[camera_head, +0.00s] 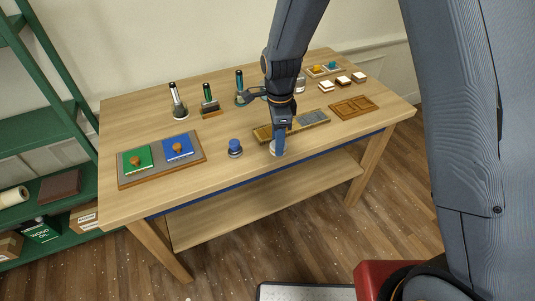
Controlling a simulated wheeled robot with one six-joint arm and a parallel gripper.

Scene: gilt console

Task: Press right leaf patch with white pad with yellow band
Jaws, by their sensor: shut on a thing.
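My gripper (278,143) points down near the table's front edge and is shut on a small white pad (276,151). The fingers hide most of the pad, and I cannot make out a yellow band on it. The pad is at or close to the tabletop; I cannot tell if it touches. A strip behind it bears a gold left leaf patch (263,133) and a grey right leaf patch (313,116). My gripper is in front of this strip and partly covers its middle.
A blue-topped pad (235,147) stands left of my gripper. A board (193,157) with green and blue squares lies farther left. Several dark-topped bottles or brushes stand behind. A brown tray (371,111) lies to the right, with small blocks (343,80) beyond. The front-right tabletop is clear.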

